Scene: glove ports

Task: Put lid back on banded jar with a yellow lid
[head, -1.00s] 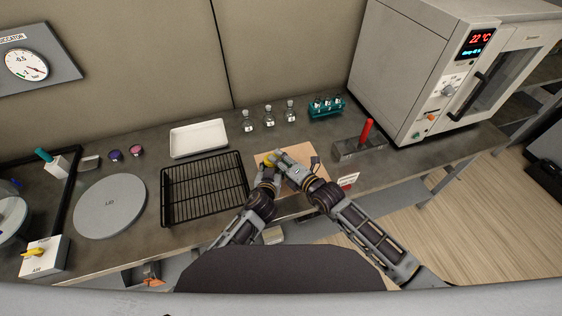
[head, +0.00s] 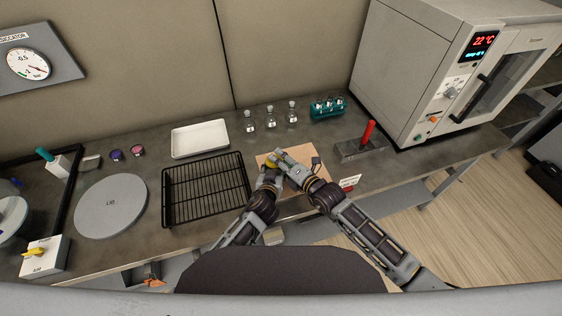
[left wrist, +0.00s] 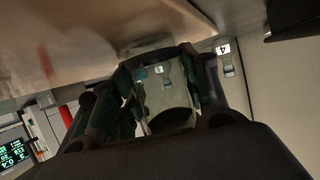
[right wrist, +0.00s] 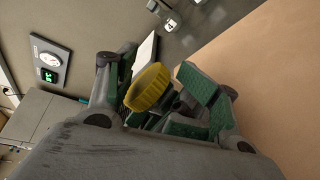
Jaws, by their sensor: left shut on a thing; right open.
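The yellow lid (right wrist: 148,88) shows between the spread fingers of my right gripper (right wrist: 160,95) in the right wrist view, nearer the left finger. My right gripper (head: 281,159) is open. My left gripper (head: 270,176) is shut on the clear glass jar (left wrist: 168,90), which shows between its fingers (left wrist: 165,100) in the left wrist view with a small label on it. In the head view the yellow lid (head: 271,162) is a small patch where the grippers meet. The jar's rim is hidden, so I cannot tell whether the lid sits on it.
A tan board (head: 313,155) lies under the grippers. A black wire rack (head: 205,190) and white tray (head: 200,139) stand left. Small bottles (head: 270,119) and a teal rack (head: 328,109) stand behind. A block with a red handle (head: 367,136) is right, beside the oven (head: 430,80).

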